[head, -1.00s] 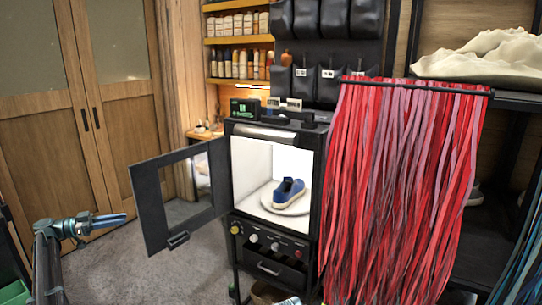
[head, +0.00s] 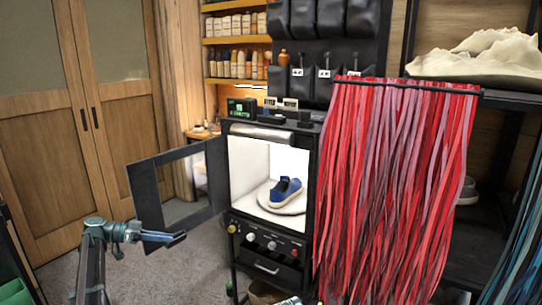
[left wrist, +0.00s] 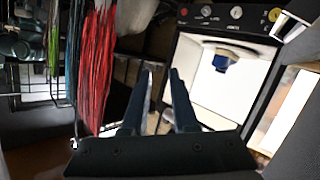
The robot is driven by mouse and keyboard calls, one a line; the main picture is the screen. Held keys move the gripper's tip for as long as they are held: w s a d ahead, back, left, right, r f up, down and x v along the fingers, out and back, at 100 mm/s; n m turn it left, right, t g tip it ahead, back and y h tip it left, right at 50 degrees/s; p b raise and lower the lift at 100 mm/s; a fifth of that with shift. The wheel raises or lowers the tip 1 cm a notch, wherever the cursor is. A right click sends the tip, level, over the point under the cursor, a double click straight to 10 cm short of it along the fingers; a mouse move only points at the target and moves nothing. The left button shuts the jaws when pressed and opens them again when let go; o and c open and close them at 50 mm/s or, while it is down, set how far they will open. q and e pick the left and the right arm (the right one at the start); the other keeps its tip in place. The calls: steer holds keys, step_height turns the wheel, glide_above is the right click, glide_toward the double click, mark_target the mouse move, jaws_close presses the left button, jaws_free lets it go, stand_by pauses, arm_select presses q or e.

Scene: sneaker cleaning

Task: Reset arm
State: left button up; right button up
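My left gripper (head: 176,239) is in front of the open door of the cabinet, at the lower left of the head view. In the left wrist view its two fingers (left wrist: 160,98) stand apart with nothing between them. A blue sneaker (head: 285,190) sits on a round white plate (head: 270,208) inside the lit cabinet (head: 315,165). The sneaker also shows in the left wrist view (left wrist: 222,62), beyond the fingers and apart from them. My right gripper is in neither view.
The cabinet's door (head: 147,195) stands open to the left, close to my left gripper. Red strips (head: 395,190) hang right of the cabinet. A shelf unit (head: 492,100) stands far right. Grey floor (head: 190,270) is clear at the front left.

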arm_select(q)
steer(key=s+d+f+n+g+y, duration=0.1)
steer(key=s+d+f+g+y, duration=0.15)
steer(key=d, duration=0.55)
steer(key=s+d+f+n+g+y, duration=0.1)
steer(key=s+d+f, duration=0.3)
steer(key=d, duration=0.4)
steer(key=s+d+f+n+g+y, duration=0.1)
steer(key=s+d+f+y, duration=0.2)
steer(key=s+d, duration=0.25)
steer(key=s+d+f+n+y, duration=0.2)
steer(key=s+d+f, duration=0.15)
steer(key=s, duration=0.35)
steer(key=s+d+f+n+g+y, duration=0.1)
steer(key=s+d+f+y, duration=0.15)
steer(key=s+d, duration=0.35)
steer(key=s+a+n+t+y, duration=0.1)
steer(key=s+t+y, duration=0.1)
steer(key=s+y, duration=0.5)
step_height(320, 180, up, 12)
steer(key=s+h+p, duration=0.1)
steer(key=h+p, duration=0.1)
steer(key=p, duration=1)
steer(key=shift+s+a+f+n, duration=0.2)
steer(key=shift+s+f+n, duration=0.05)
steer(key=shift+s+n, duration=0.1)
steer(key=shift+w+a, duration=0.1)
